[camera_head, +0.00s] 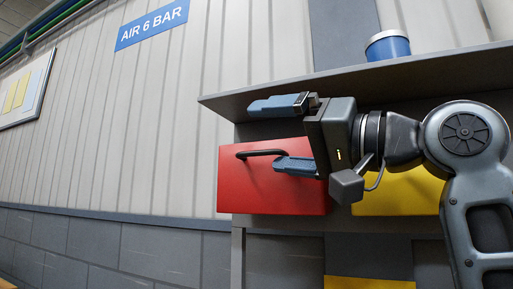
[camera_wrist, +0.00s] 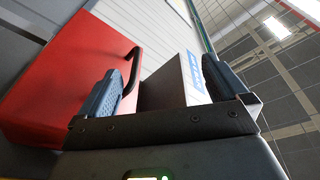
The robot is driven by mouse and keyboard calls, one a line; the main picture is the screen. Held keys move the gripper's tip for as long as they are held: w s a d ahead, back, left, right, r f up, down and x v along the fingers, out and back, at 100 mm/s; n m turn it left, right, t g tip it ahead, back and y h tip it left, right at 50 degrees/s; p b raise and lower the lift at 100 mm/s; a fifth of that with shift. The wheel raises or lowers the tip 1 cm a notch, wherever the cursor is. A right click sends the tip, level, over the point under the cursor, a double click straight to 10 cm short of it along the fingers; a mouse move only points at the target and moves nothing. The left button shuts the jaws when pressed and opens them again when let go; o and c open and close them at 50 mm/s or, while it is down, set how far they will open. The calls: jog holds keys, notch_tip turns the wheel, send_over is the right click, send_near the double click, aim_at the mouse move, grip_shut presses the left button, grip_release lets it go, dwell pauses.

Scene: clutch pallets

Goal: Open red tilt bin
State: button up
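The red tilt bin (camera_head: 262,190) sits under a grey shelf, with a black bar handle (camera_head: 262,153) near the top of its front. It looks closed. My gripper (camera_head: 267,136) is open and empty in front of it. In the head view the upper finger is level with the shelf edge and the lower finger overlaps the bin front by the handle's right end. In the wrist view the red bin (camera_wrist: 70,80) fills the left side. The handle (camera_wrist: 133,68) shows just inside the left finger of my gripper (camera_wrist: 165,75); contact cannot be told.
The grey shelf (camera_head: 225,103) juts out above the bin, close to my upper finger. A blue can (camera_head: 387,47) stands on it. A yellow bin (camera_head: 405,195) is right of the red one, and another yellow one (camera_head: 365,283) is below. The left side is open before the wall.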

jog(key=shift+t+y, duration=0.4)
jog(key=shift+t, duration=0.5)
jog(key=d+r, duration=0.2)
jog(key=s+d+r, duration=0.1)
jog(key=d+r, duration=0.1)
jog(key=s+d+r, duration=0.1)
jog(key=d+r, duration=0.1)
jog(key=shift+d+r, duration=0.3)
jog(key=c, duration=1)
jog(key=shift+w+a+f, duration=0.15)
jog(key=shift+a+f, duration=0.25)
